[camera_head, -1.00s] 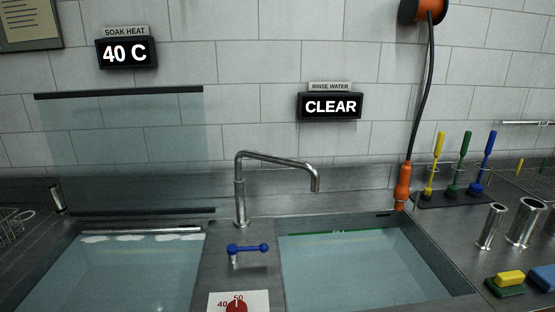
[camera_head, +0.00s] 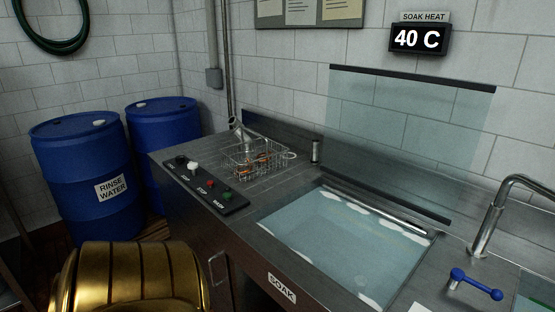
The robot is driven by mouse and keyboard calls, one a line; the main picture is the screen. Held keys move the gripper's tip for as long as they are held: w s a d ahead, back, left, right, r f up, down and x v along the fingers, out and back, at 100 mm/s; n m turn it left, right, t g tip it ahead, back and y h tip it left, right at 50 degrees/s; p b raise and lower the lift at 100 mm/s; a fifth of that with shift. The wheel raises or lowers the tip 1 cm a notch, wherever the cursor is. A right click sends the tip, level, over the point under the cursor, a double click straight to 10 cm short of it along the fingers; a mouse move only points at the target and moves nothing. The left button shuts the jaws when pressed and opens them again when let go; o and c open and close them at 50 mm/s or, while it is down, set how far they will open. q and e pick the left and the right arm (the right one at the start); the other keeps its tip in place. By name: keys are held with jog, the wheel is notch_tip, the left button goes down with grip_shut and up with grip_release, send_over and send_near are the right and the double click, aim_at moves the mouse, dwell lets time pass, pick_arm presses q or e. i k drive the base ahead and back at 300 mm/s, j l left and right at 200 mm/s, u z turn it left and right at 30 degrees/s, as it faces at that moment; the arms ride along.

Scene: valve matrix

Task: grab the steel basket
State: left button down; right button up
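The steel basket (camera_head: 258,158) is a wire basket standing on the steel counter to the left of the soak sink. Small orange or copper-coloured parts show inside it, and a grey metal cylinder shows at its back left. A wire loop handle sticks out on its right side. A large brass-coloured ribbed shape at the bottom left looks like part of my own arm. Neither of my grippers is in view.
A black control strip (camera_head: 206,186) lies in front of the basket. The soak sink (camera_head: 345,245), full of water, is to its right, with a clear panel (camera_head: 410,125) behind. Blue drums (camera_head: 88,180) stand left of the counter. A faucet (camera_head: 492,215) rises at right.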

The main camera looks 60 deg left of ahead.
aim_at(249, 131)
jog(key=u, duration=2.1)
jog(key=i+j+z, duration=0.1)
jog(key=z, duration=0.4)
jog(key=j+z, duration=0.15)
jog(key=z, duration=0.35)
jog(key=i+j+z, duration=0.15)
jog(key=j+z, duration=0.3)
jog(key=j, duration=0.35)
jog(key=j+z, duration=0.45)
jog(key=j, duration=0.35)
